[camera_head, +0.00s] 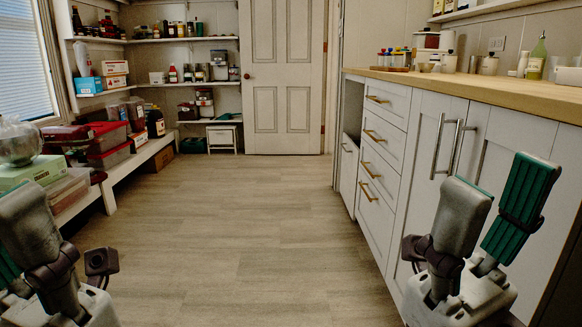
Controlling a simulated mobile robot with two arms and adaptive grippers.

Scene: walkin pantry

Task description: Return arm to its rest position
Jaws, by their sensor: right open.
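My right gripper (503,190) stands at the lower right, fingers pointing up. Its two fingers are apart, with green pads on one of them, and nothing is between them. It shows in front of the white cabinet doors; whether it touches them I cannot tell. My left gripper (20,225) is at the lower left corner, partly cut off by the picture edge. One grey finger and a bit of green pad show there, so its opening is unclear. No held object is visible in it.
A wood countertop (480,88) with jars and bottles runs along the right above white drawers (382,135). Low shelves (152,148) with boxes and bins line the left. A white door (285,75) closes the back. The wood floor (250,220) between is clear.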

